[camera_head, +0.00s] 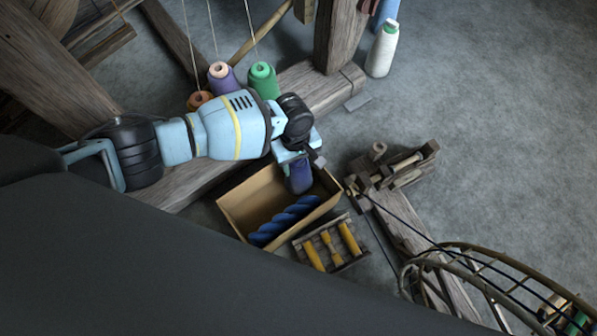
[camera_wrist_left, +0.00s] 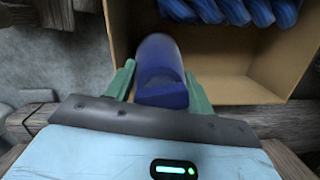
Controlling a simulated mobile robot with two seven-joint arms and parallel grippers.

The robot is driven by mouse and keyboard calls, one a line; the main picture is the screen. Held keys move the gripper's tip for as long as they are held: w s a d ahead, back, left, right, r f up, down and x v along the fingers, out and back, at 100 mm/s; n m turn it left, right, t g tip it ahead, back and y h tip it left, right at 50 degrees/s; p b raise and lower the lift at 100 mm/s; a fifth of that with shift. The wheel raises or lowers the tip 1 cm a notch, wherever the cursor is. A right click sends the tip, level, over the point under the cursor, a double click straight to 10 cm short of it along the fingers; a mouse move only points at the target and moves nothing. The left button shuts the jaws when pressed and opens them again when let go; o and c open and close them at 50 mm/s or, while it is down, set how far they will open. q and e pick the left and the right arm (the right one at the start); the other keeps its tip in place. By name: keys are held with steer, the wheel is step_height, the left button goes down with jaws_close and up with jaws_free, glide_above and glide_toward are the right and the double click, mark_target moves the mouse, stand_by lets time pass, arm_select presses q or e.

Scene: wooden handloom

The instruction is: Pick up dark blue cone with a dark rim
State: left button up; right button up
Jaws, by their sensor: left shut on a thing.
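The dark blue cone (camera_head: 299,178) is held by my left gripper (camera_head: 297,160) over the upper right side of the cardboard box (camera_head: 232,206) in the head view. In the left wrist view the cone (camera_wrist_left: 160,72) sits between the two green fingers of my left gripper (camera_wrist_left: 160,88), which are shut on it. Its near end has a dark recessed face. The box (camera_wrist_left: 215,70) shows behind and below it. Whether the cone touches the box wall is hard to tell. My right gripper is not in either view.
Twisted blue yarn hanks (camera_head: 285,220) lie in the box. A wooden rack with yellow bobbins (camera_head: 330,245) stands beside it. A wooden winder (camera_head: 395,170) is to the right. Purple and green cones (camera_head: 262,80) stand on the beam behind my arm. Open floor lies at the upper right.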

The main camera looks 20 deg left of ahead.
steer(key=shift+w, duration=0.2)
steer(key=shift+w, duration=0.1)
